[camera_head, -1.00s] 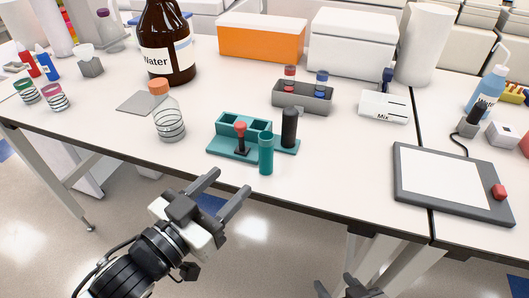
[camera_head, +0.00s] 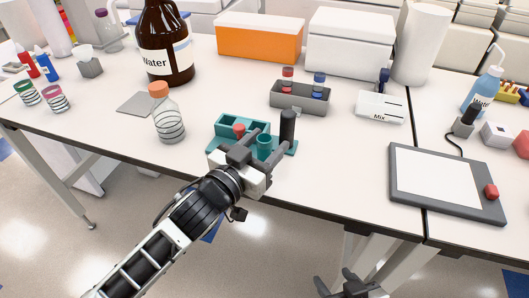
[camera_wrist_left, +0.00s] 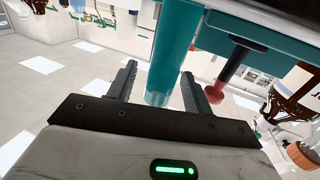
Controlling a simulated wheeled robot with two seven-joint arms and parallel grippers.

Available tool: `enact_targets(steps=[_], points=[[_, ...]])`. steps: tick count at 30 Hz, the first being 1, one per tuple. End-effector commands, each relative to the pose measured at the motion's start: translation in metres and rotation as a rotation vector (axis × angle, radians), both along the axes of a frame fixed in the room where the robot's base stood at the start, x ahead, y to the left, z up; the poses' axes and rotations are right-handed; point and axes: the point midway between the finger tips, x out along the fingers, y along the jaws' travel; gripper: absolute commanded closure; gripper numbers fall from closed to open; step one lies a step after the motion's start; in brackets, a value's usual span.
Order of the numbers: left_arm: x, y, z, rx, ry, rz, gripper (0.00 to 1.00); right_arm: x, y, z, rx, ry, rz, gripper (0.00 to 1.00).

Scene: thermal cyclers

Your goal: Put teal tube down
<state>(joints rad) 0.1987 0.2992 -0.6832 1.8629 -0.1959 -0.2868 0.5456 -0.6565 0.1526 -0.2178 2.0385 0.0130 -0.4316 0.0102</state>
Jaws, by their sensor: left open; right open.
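The teal tube (camera_head: 264,142) stands upright at the front of the teal rack (camera_head: 228,122), near the table's front edge. My left gripper (camera_head: 262,147) is open, with its fingers on either side of the tube. In the left wrist view the tube (camera_wrist_left: 173,60) lies between the two open fingers (camera_wrist_left: 160,88), with gaps to both. The tube's lower part is hidden behind my gripper in the head view. My right gripper (camera_head: 345,285) is open and empty at the bottom edge, below the table.
A bottle with an orange cap (camera_head: 168,118) stands to the left. The table right of the rack is clear up to a grey-framed pad (camera_head: 440,180).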

Motion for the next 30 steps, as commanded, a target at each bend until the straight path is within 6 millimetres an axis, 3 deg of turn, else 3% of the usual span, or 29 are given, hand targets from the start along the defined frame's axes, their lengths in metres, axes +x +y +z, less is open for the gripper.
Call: enact_targets(steps=[5, 10, 23, 30], points=[[0.0, 0.0, 0.0, 0.0, 0.0, 0.0, 0.49, 0.0, 0.0, 0.0, -0.001, 0.0, -0.001, 0.49], [0.0, 0.0, 0.0, 0.0, 0.0, 0.0, 0.96, 0.0, 0.0, 0.0, 0.001, 0.001, -0.003, 0.49], [0.0, 0.0, 0.006, 0.0, -0.004, 0.0, 0.99, -0.003, 0.001, 0.0, 0.007, 0.008, -0.009, 0.49], [-0.004, 0.003, 0.038, 0.0, -0.005, -0.001, 0.99, -0.003, 0.001, 0.001, 0.007, 0.008, -0.009, 0.49]])
